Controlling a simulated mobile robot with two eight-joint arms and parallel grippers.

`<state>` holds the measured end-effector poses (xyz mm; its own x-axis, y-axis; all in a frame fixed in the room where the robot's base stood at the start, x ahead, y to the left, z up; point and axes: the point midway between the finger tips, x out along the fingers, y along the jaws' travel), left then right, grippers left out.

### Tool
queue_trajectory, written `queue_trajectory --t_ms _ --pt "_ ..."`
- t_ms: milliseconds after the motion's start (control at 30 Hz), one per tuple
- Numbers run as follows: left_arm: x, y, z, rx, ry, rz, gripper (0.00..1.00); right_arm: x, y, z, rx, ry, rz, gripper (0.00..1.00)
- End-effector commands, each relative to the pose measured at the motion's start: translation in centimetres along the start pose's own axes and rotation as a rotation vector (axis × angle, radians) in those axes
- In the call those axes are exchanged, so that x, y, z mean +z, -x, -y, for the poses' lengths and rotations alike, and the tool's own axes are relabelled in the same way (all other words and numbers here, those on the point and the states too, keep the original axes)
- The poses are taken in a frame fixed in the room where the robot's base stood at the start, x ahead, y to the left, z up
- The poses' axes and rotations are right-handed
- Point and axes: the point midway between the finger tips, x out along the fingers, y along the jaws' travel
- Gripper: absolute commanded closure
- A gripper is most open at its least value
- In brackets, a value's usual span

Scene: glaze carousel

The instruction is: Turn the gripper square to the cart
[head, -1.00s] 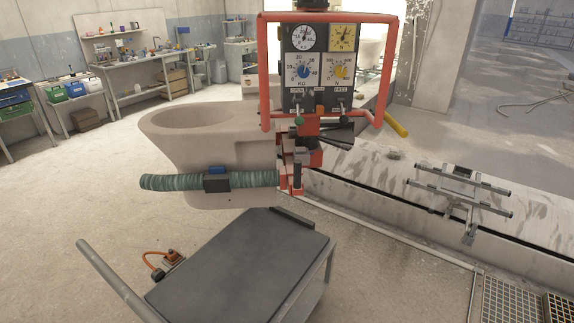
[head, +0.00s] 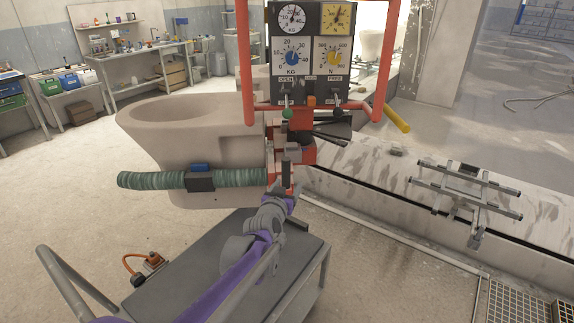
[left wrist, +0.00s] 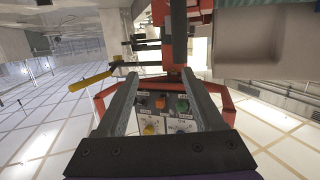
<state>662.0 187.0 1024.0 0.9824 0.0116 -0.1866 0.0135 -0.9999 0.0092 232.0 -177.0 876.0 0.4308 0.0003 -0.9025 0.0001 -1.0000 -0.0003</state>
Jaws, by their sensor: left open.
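The cart (head: 292,260) is a low trolley with a dark grey flat top and a grey push handle at its left. My purple and grey left arm crosses above its top in the head view. My left gripper (head: 282,192) is at the cart's far side, close to the red lifting device with its black upright grip (head: 287,172). Whether it touches the grip cannot be told. In the left wrist view, the two fingers of my left gripper (left wrist: 160,76) stand apart with nothing clamped between them. The cart is not recognisable there. My right gripper is not in view.
A red-framed gauge panel (head: 313,60) stands behind my gripper. A pale toilet bowl (head: 185,130) and a ribbed green hose (head: 140,180) are to its left. An orange-and-grey device (head: 148,265) lies by the cart. A metal rack (head: 465,192) rests at right on a long pale bench.

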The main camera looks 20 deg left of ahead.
Motion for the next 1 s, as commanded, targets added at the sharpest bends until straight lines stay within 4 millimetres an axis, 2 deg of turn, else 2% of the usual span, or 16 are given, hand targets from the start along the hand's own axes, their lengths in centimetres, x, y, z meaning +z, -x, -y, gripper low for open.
queue_trajectory --t_ms 33,100,200,467,800,1000 --pt "0.4 -2.1 0.7 -0.025 0.001 -0.045 0.31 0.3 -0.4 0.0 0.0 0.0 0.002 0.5" --pt "0.4 -4.0 1.5 -0.059 0.002 -0.099 0.31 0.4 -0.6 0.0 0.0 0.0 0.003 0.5" --pt "0.6 -5.8 2.4 -0.097 0.002 -0.152 0.31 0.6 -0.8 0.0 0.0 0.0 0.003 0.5" --pt "0.4 -8.1 3.3 -0.127 0.002 -0.19 0.31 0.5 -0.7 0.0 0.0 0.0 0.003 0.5" --pt "-0.8 -14.0 4.0 -0.126 0.002 -0.188 0.31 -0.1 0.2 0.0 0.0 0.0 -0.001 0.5" --pt "-1.2 -16.4 4.3 -0.126 0.002 -0.188 0.31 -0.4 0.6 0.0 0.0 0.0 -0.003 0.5"
